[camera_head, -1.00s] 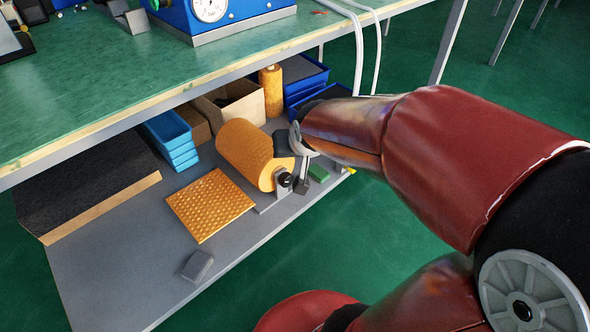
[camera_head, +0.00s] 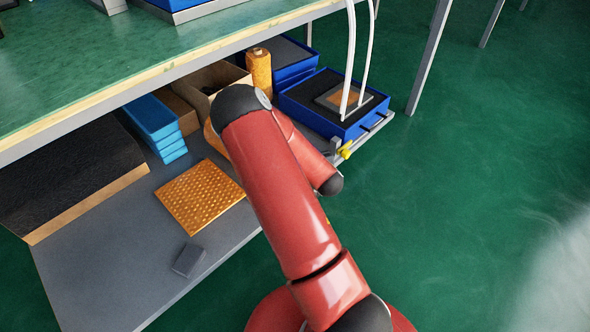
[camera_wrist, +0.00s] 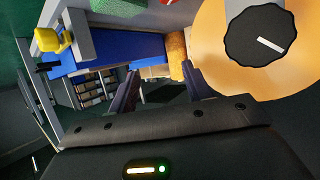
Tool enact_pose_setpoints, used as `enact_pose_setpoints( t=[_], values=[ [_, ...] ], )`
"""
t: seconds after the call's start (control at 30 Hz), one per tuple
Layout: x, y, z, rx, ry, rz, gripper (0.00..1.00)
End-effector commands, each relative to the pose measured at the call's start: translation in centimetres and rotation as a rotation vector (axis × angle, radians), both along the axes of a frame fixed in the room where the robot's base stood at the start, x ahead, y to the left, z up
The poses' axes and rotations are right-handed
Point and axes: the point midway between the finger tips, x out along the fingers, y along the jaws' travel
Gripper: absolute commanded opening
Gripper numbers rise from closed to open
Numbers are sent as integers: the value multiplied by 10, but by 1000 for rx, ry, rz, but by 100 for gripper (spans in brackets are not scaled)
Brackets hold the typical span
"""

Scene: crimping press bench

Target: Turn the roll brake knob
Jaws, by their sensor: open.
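The roll brake knob (camera_wrist: 262,38) is black with a scalloped edge and a white pointer line. It shows at the upper right of the wrist view, in front of the round end of the orange roll (camera_wrist: 215,55). My gripper (camera_wrist: 160,84) is open and nothing shows between its fingers. The knob lies above and to the right of the right finger, apart from it. In the head view my arm covers the knob, my gripper and nearly all of the roll; only a sliver of orange (camera_head: 212,140) shows.
On the grey lower shelf (camera_head: 95,265) are an orange textured mat (camera_head: 200,195), a grey block (camera_head: 188,260), stacked light-blue trays (camera_head: 152,118) and a cardboard box (camera_head: 232,75). A dark-blue tray (camera_head: 345,128) and a yellow part (camera_head: 346,149) are at right. The green bench top (camera_head: 90,60) overhangs the shelf.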

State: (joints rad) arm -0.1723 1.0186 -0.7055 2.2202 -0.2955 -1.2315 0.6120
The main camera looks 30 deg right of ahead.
Motion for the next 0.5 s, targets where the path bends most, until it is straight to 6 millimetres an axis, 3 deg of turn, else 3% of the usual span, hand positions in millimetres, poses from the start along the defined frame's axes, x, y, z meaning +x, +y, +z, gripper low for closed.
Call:
enact_pose_setpoints(
  t=[0.03, 0.2, 0.37, 0.5],
  values=[
    [-5, -1, -20, -12, 4, 42, 49],
    [-18, 6, -55, -7, -18, 181, 49],
    [-27, 12, -69, 8, -23, 256, 49],
    [-23, 14, -75, 11, -25, 274, 49]
  ],
)
